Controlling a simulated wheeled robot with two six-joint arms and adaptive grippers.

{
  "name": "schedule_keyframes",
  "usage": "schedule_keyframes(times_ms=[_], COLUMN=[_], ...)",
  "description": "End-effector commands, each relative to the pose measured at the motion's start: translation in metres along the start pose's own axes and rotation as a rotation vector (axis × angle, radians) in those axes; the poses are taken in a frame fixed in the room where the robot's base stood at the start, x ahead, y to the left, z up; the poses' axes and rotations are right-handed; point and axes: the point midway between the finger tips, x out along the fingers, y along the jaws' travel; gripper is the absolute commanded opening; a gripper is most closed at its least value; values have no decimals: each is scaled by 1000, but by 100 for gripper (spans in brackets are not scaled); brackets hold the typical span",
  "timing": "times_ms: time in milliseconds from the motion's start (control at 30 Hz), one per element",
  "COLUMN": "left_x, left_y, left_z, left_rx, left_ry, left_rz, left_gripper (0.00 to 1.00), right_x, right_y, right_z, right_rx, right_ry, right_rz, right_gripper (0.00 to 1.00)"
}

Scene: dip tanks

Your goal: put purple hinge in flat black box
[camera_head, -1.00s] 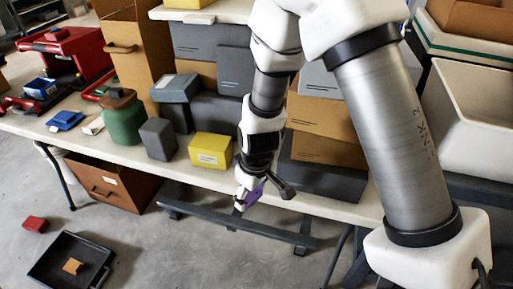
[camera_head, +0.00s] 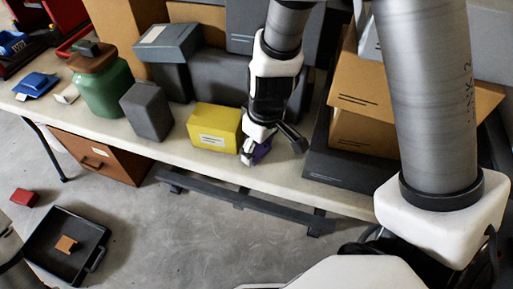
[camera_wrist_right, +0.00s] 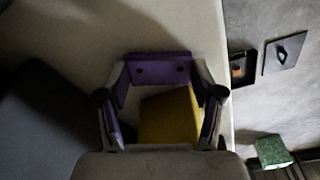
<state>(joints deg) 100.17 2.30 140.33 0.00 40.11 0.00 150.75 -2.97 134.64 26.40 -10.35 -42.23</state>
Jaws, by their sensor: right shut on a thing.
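The purple hinge (camera_head: 261,152) is between the fingers of my right gripper (camera_head: 254,150), which is shut on it near the table's front edge, just right of the yellow box. In the right wrist view the hinge (camera_wrist_right: 158,69) shows as a purple bar with two dark holes across the fingertips. The flat black box (camera_head: 88,231) lies open on the floor at the lower left, well away from the gripper, with a small orange piece (camera_head: 66,244) in it. My left gripper is not in view.
On the white table (camera_head: 180,166) stand a yellow box (camera_head: 214,127), a grey box (camera_head: 147,111), a green jar (camera_head: 104,90) and a blue item (camera_head: 36,84). Cardboard boxes (camera_head: 365,100) stand at the right. A red block (camera_head: 25,198) lies on the floor.

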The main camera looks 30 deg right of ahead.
Motion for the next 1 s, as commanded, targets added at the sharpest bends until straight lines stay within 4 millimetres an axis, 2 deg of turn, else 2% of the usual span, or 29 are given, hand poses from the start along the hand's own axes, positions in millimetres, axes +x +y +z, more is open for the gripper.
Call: schedule_keyframes(times_ms=[167, 333, 367, 400, 767, 867, 1000], left_x=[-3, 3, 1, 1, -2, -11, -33], left_y=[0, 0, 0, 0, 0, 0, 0], left_z=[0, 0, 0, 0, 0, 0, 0], left_rx=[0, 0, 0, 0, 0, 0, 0], left_ry=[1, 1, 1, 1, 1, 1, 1], left_rz=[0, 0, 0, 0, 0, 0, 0], left_gripper=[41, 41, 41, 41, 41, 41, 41], right_x=[-2, 4, 2, 1, -1, -13, -48], right_y=[0, 0, 0, 0, 0, 0, 0], right_z=[0, 1, 0, 0, 0, -1, -2], right_rx=[0, 0, 0, 0, 0, 0, 0], right_ry=[-1, -1, -1, -1, -1, 1, 3], right_rz=[-1, -1, -1, -1, -1, -1, 0], right_gripper=[23, 23, 77, 91, 91, 91, 91])
